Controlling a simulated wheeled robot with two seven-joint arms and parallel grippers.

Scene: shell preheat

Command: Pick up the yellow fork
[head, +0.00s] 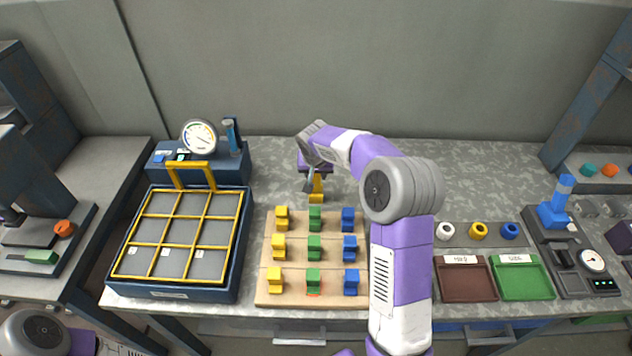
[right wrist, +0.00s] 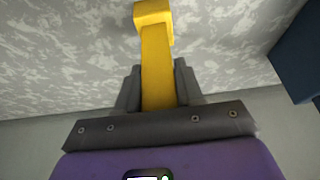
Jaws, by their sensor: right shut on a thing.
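The yellow fork (head: 317,192) is at the middle of the counter, just behind the wooden board. My right gripper (head: 313,175) is above it, shut on its upper part. In the right wrist view, the fork's yellow shank (right wrist: 158,60) runs between the two grey fingers of the gripper (right wrist: 158,88), with a thicker block at its far end. The fork's tines cannot be made out. I cannot tell whether its lower end touches the counter. My left gripper is out of view.
The wooden board (head: 262,262) holds rows of yellow, green and blue blocks. A dark blue tray (head: 238,255) with a yellow grid and handle is left of it, a gauge (head: 199,136) behind. Red (head: 465,280) and green (head: 522,278) bins are at right.

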